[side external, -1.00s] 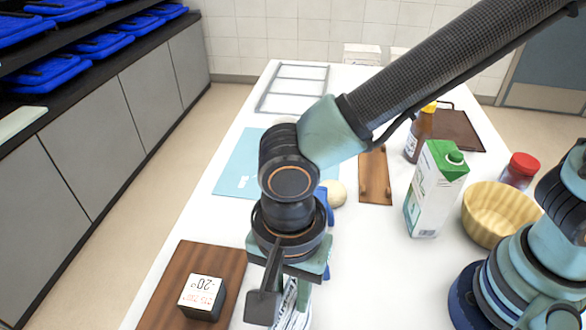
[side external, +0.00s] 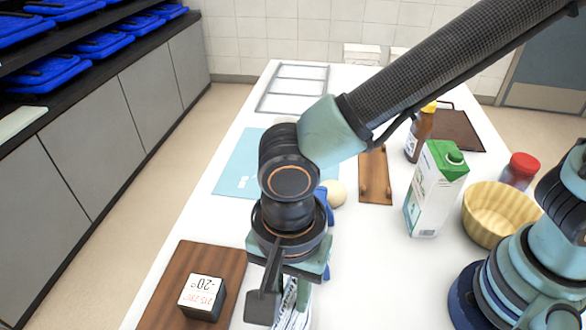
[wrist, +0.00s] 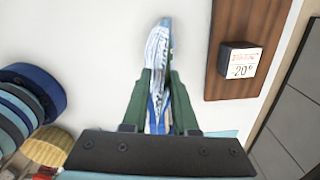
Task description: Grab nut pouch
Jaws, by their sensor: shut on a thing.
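The nut pouch (wrist: 156,62) is a white and blue packet with printed lines, standing out between my fingers in the wrist view. My gripper (wrist: 158,98) is shut on it, with one green finger on each side. In the side view my gripper (side external: 268,300) points down over the white table near the front. Only a strip of the pouch (side external: 290,312) shows there, beside the dark finger. The rest of it is hidden by my gripper and the frame edge. I cannot tell whether the pouch touches the table.
A wooden board (side external: 222,262) with a dark timer cube (side external: 203,297) lies left of my gripper. A milk carton (side external: 435,190), a ribbed yellow bowl (side external: 497,213), a red-lidded jar (side external: 520,170) and a sauce bottle (side external: 419,135) stand to the right. A blue mat (side external: 238,165) lies behind.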

